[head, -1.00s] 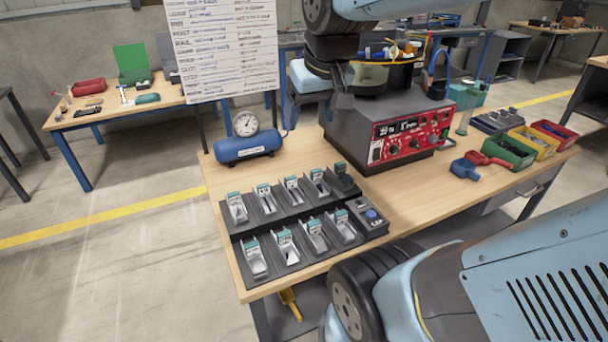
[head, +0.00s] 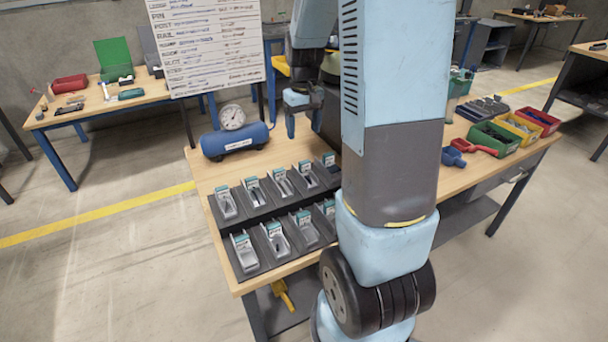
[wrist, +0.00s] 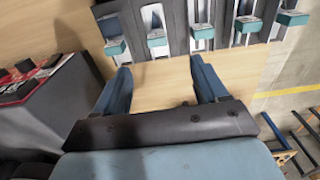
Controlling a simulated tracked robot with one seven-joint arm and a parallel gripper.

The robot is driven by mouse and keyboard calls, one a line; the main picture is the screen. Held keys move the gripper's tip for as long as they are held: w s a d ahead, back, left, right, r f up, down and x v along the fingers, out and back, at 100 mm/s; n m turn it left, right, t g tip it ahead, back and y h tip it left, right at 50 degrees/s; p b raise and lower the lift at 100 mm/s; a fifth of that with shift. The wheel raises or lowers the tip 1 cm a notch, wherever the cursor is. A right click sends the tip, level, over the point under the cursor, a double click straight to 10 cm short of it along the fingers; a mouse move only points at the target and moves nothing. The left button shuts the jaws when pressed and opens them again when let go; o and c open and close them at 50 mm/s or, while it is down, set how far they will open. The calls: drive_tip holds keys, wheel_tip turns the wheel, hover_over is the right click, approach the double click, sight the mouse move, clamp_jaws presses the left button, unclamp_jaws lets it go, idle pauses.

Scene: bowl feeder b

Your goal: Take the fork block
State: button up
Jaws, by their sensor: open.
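I cannot pick out the fork block by sight. Small parts lie in the grey labelled bins of the dark rack (head: 262,212), too small to name. My gripper (head: 304,115) hangs over the table behind the rack, right of the blue air tank. In the wrist view my gripper (wrist: 160,78) is open, with two blue fingers apart and only bare tabletop between them. There the near row of bins (wrist: 176,22) lies just beyond the fingertips, teal labels facing me. My arm hides the right end of the rack in the head view.
A blue air tank (head: 235,140) with a gauge stands at the table's back left. A grey machine with a red panel (wrist: 28,78) is left in the wrist view. Green (head: 500,140), yellow and red bins stand at the right. Bare tabletop lies between gripper and rack.

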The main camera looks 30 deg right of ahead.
sight(305, 161)
drive_tip(key=f, duration=1.5)
drive_tip(key=shift+w+d, duration=0.35)
drive_tip(key=shift+w, duration=0.05)
drive_tip(key=shift+c, duration=0.3)
drive_tip(key=c, duration=1.2)
drive_tip(key=shift+c, duration=0.2)
drive_tip(key=shift+r, duration=0.15)
